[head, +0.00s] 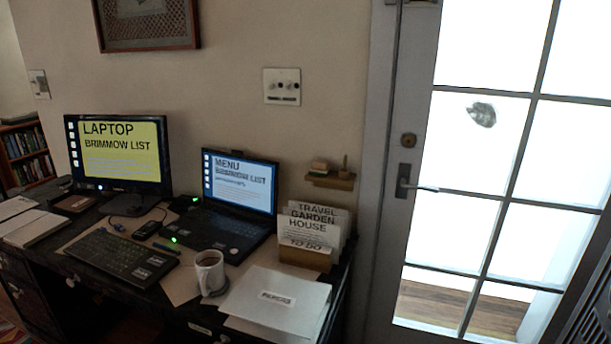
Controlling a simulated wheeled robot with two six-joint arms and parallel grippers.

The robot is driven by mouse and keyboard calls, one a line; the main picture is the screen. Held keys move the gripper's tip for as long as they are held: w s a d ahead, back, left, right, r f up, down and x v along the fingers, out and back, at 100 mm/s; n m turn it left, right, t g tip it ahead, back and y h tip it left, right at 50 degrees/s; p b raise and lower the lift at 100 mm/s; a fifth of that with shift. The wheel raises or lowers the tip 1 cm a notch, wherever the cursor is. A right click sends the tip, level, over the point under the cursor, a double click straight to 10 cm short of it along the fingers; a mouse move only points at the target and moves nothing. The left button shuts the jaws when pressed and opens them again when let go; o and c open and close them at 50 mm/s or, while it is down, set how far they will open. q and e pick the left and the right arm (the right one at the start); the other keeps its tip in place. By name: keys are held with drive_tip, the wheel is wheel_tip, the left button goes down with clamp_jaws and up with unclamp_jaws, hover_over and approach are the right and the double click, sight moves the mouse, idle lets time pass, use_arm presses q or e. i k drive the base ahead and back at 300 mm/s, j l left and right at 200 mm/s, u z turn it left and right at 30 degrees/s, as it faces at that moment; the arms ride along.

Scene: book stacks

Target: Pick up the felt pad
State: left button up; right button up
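No object in the head view is clearly recognisable as the felt pad. A small block (320,166) with a pale top lies on a little wooden wall shelf (331,180), beside a small upright piece (345,162); it is too small to tell whether it is felt. Neither of my grippers is in view.
The dark desk (340,297) carries a monitor (122,150), an open laptop (236,190), a keyboard (124,256), a phone (145,230), papers (275,305) and a card holder (305,258). A glazed door (400,230) stands right of the desk.

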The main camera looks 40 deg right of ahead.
sight(320, 168)
drive_tip(key=j+z, duration=0.1)
drive_tip(key=z, duration=0.75)
drive_tip(key=j+z, duration=0.15)
drive_tip(key=z, duration=0.3)
drive_tip(key=k, duration=0.05)
